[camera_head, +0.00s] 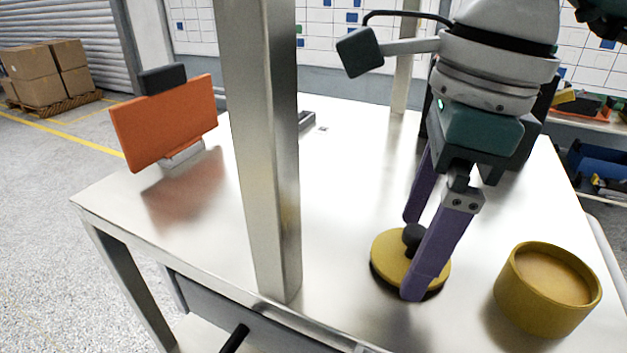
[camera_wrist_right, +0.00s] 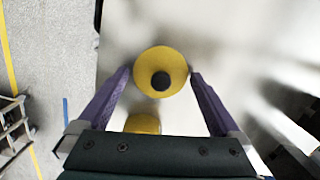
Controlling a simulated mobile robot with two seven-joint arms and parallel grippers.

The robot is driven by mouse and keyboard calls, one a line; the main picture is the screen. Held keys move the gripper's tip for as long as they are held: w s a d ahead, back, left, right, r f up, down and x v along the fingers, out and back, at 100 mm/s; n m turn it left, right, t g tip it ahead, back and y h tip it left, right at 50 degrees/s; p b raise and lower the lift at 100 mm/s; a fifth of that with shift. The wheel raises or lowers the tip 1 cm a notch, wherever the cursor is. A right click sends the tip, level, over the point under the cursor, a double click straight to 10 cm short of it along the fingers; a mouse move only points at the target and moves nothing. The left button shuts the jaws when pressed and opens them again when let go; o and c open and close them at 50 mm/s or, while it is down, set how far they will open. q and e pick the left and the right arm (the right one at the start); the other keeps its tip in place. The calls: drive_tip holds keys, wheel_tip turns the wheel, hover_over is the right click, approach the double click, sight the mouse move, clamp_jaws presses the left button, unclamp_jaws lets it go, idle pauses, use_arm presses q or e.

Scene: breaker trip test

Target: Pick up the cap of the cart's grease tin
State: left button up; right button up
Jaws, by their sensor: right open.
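The cap is a flat yellow disc (camera_head: 388,262) with a black knob (camera_head: 412,236); it lies on the cart's metal top, and it also shows in the right wrist view (camera_wrist_right: 146,58). The grease tin (camera_head: 546,290) is a round yellow tub standing uncapped to the right of the cap, partly visible in the wrist view (camera_wrist_right: 142,123). My right gripper (camera_head: 415,258) points down over the cap, its purple fingers open on either side of the knob. In the wrist view the knob appears between and beyond the fingertips. Contact cannot be told. My left gripper is not seen.
An orange panel (camera_head: 165,122) with a black top stands at the cart's left end. A metal post (camera_head: 264,150) rises from the cart's near edge. The cart top (camera_head: 345,190) between post and gripper is mostly clear. Boxes (camera_head: 45,75) sit on a pallet far left.

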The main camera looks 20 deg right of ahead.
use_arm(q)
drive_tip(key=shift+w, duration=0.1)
use_arm(e)
drive_tip(key=shift+f, duration=0.3)
drive_tip(key=c, duration=1)
drive_tip(key=shift+w+r, duration=0.1)
